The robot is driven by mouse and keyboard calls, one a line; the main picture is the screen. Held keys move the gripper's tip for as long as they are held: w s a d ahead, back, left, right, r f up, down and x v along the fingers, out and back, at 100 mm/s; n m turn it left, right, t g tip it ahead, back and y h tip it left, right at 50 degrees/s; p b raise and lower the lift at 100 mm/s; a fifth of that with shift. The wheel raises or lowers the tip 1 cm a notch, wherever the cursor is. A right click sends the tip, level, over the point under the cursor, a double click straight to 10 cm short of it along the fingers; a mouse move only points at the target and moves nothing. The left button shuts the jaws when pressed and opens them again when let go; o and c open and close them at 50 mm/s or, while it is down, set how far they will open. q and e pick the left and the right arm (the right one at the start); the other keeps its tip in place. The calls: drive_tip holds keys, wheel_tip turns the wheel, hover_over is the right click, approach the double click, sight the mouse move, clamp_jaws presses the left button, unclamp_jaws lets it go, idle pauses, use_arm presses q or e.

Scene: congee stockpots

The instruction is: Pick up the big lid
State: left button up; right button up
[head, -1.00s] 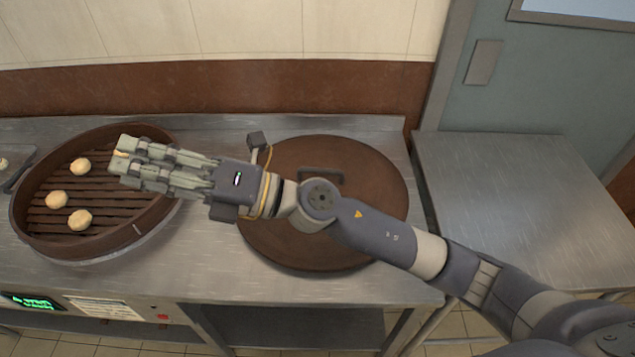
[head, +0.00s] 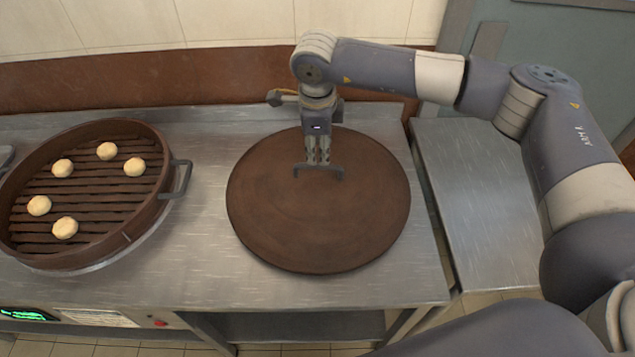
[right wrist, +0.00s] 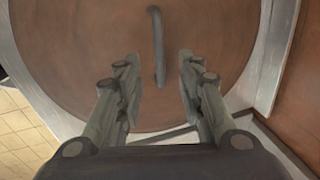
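The big lid (head: 310,230) is a round, flat brown disc on the metal counter, with a grey bar handle (head: 332,172) toward its far side. My right gripper (head: 318,162) points down over the lid at the handle. In the right wrist view the lid (right wrist: 85,45) fills most of the picture and the handle (right wrist: 156,40) runs lengthwise. There my right gripper (right wrist: 158,68) is open, with the near end of the handle between its fingertips, and neither finger visibly touches it. How far the fingers reach down around it is hard to tell. My left gripper is out of view.
A round brown steamer (head: 128,232) with a slatted base, several pale buns and a side handle (head: 182,180) stands left of the lid. Bare counter (head: 205,240) lies between them. A separate metal table (head: 470,210) stands to the right, and a wall (head: 150,80) is behind.

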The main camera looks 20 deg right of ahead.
sight(322, 167)
drive_tip(key=x, duration=0.3)
drive_tip(key=shift+a+f, duration=0.1)
drive_tip(key=shift+f, duration=0.15)
drive_tip(key=x, duration=0.1)
drive_tip(key=p+x, duration=0.1)
drive_tip(key=x, duration=0.1)
drive_tip(key=p+x, duration=0.1)
drive_tip(key=shift+d+f, duration=0.35)
drive_tip(key=shift+f, duration=0.35)
clamp_jaws()
drive_tip(key=shift+w+r, duration=0.1)
drive_tip(key=shift+r, duration=0.05)
